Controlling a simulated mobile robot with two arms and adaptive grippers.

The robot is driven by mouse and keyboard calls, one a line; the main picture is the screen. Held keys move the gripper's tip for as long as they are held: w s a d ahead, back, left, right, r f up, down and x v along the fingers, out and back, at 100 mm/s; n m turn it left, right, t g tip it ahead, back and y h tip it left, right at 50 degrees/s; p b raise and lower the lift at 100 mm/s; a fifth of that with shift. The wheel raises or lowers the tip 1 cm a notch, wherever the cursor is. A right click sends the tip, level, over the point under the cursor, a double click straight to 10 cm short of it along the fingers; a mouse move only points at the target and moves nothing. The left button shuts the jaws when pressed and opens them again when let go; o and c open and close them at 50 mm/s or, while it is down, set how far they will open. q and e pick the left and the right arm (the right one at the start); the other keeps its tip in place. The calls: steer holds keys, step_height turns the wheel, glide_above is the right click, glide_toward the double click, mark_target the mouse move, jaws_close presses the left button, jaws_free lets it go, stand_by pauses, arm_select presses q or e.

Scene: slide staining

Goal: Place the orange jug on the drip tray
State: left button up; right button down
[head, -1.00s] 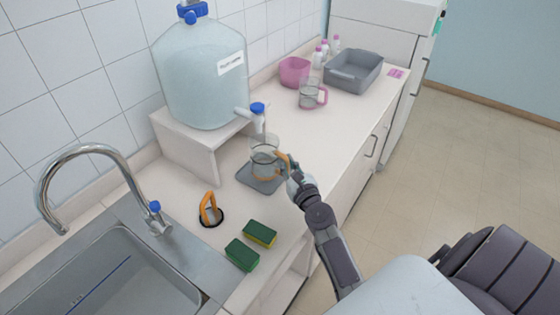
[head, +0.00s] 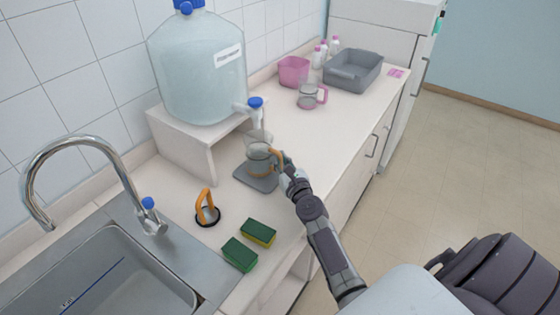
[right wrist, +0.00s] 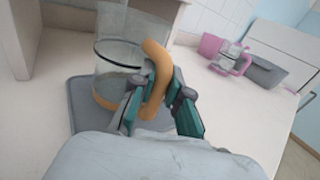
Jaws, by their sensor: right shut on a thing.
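The orange jug (head: 259,162) is a clear jug with an orange handle and orange bands. It is upright over the grey drip tray (head: 243,178), under the spigot of the large water bottle. In the right wrist view the jug (right wrist: 118,65) covers much of the tray (right wrist: 82,118); I cannot tell whether its base touches the tray. My right gripper (head: 285,163) is shut on the jug's orange handle. Its teal fingers (right wrist: 152,100) sit on both sides of the handle in the right wrist view. My left gripper is not in view.
The water bottle (head: 197,75) with a blue-capped spigot (head: 254,105) stands on a white riser (head: 185,145). A pink-handled jug (head: 308,97), grey basin (head: 353,70) and pink container (head: 293,71) stand farther back. Sponges (head: 258,233), an orange-handled item (head: 207,207) and the sink (head: 100,275) are in front.

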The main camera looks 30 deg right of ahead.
steer(key=c, duration=1.6)
jaws_free()
steer(key=shift+f, duration=0.2)
steer(key=o, duration=0.4)
steer(key=shift+o, duration=0.2)
steer(key=shift+r, duration=0.25)
steer(key=s, duration=0.4)
steer(key=s+a, duration=0.1)
steer(key=s, duration=0.3)
steer(key=s+a, duration=0.1)
steer(key=s, duration=0.3)
steer(key=shift+a+b, duration=0.2)
steer(key=shift+b, duration=0.15)
steer(key=shift+w, duration=0.1)
